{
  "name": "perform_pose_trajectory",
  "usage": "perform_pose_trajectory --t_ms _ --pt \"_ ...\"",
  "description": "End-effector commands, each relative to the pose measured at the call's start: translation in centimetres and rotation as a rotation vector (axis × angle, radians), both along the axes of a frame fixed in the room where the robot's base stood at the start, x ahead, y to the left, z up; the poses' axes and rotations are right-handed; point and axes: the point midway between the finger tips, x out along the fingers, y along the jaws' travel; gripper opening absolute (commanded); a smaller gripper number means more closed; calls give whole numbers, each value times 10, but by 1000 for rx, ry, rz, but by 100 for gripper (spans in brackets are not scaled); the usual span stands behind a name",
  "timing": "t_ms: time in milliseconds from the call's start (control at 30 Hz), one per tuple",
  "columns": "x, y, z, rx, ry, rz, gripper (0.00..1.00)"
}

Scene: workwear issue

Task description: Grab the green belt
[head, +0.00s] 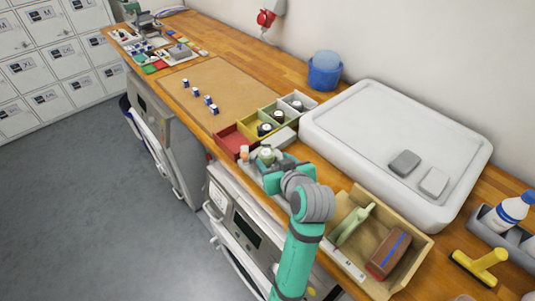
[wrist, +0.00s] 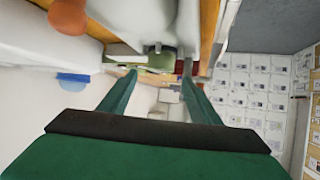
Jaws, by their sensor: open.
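I cannot clearly make out a green belt in either view. Small dark-and-white round items sit in a row of coloured compartments, in the olive one (head: 247,131), the green one (head: 270,113) and the grey one (head: 301,97); the red one (head: 229,139) looks empty. My gripper (head: 266,163) is low over the counter's front edge, just in front of these compartments; my own wrist partly hides what lies there. In the wrist view my gripper (wrist: 160,82) has its fingers spread with nothing held between them. A green strip (wrist: 158,60) shows beyond the fingertips.
Lockers (head: 60,60) stand at left; floor there is clear.

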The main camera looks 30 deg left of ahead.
Motion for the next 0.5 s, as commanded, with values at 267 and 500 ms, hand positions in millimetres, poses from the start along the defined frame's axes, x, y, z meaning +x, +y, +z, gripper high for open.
perform_pose_trajectory --t_ms 267,500 --pt "12 14 -10 -1 -2 0 57" --pt "28 36 -27 -1 1 2 57"
